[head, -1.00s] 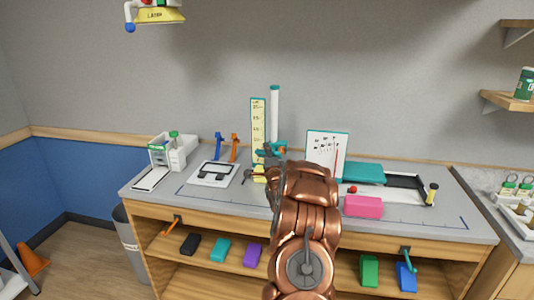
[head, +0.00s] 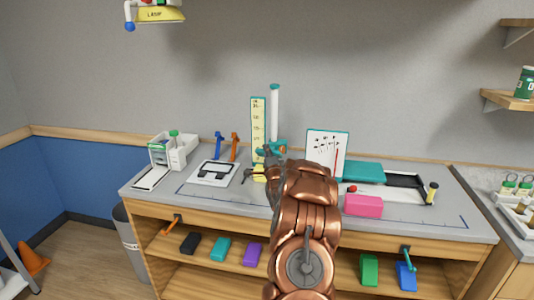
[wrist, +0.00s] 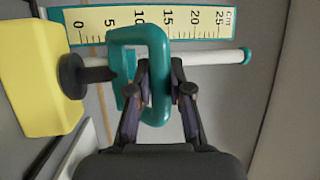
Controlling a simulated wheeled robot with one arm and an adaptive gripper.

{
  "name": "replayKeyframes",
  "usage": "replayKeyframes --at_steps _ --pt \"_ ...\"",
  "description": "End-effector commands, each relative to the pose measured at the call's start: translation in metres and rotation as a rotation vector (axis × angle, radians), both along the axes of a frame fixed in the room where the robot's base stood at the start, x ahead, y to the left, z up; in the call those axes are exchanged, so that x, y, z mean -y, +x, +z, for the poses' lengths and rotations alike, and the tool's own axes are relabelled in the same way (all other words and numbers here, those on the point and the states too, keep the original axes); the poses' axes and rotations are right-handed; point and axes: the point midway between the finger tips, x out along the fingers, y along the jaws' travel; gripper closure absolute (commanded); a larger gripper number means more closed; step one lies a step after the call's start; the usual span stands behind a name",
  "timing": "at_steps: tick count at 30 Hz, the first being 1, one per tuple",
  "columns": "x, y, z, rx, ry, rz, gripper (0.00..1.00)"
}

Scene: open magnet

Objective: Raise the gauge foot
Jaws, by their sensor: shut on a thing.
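The height gauge has a yellow scale (head: 258,118) beside a white column (head: 275,115) with a teal cap, at the back of the bench. In the wrist view the scale (wrist: 190,22) and column (wrist: 215,57) lie sideways, their tops to the right. A teal looped handle (wrist: 153,40) sits by the column, towards the scale's low end. The dark round foot (wrist: 72,76) is against or just above a yellow block (wrist: 30,75); contact cannot be told. My gripper (wrist: 160,75) is shut on the teal handle. In the head view my arm partly hides it.
A pink block (head: 363,205), a white chart board (head: 326,153) and a teal-lidded box (head: 362,172) stand to the right. A white tablet-like plate (head: 213,174) and blue and orange stands (head: 234,147) are left. Free bench lies in front.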

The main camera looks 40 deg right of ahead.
Motion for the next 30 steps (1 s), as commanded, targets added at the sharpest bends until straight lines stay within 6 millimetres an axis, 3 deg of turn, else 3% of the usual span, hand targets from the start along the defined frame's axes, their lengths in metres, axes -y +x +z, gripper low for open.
replayKeyframes --at_steps 5,11,24,30 --pt "0.0 0.0 0.003 0.002 -0.001 0.0 1.0" --pt "0.001 0.0 0.025 0.004 -0.003 -0.001 1.0" --pt "0.0 0.0 0.109 0.01 -0.007 0.0 1.0" --pt "0.0 0.0 0.133 0.003 -0.001 -0.001 1.0"
